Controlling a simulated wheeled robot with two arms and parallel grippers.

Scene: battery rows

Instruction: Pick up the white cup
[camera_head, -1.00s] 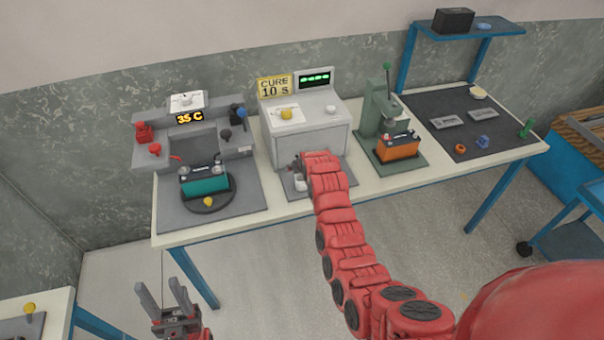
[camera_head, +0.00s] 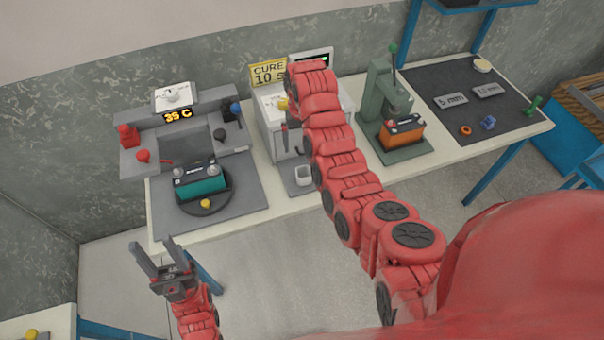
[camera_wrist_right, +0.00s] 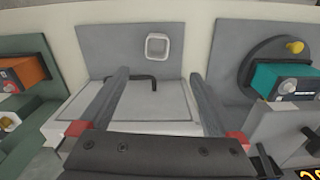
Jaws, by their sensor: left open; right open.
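The white cup (camera_head: 303,175) stands upright on a grey mat in front of the white cure box. It shows as a small square opening in the right wrist view (camera_wrist_right: 157,46). My right gripper (camera_head: 288,138) is open and empty above the front of the cure box, apart from the cup. In the right wrist view its fingers (camera_wrist_right: 160,75) point toward the mat, with the cup beyond the tips and between their lines. My left gripper (camera_head: 155,246) is open and empty, in front of the table at the lower left.
The cure box (camera_head: 274,140) stands behind the cup. A teal battery (camera_head: 202,185) sits on a round plate to the left. An orange battery (camera_head: 403,135) sits under a green press (camera_head: 380,105) to the right. Bare table front lies beside the mat.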

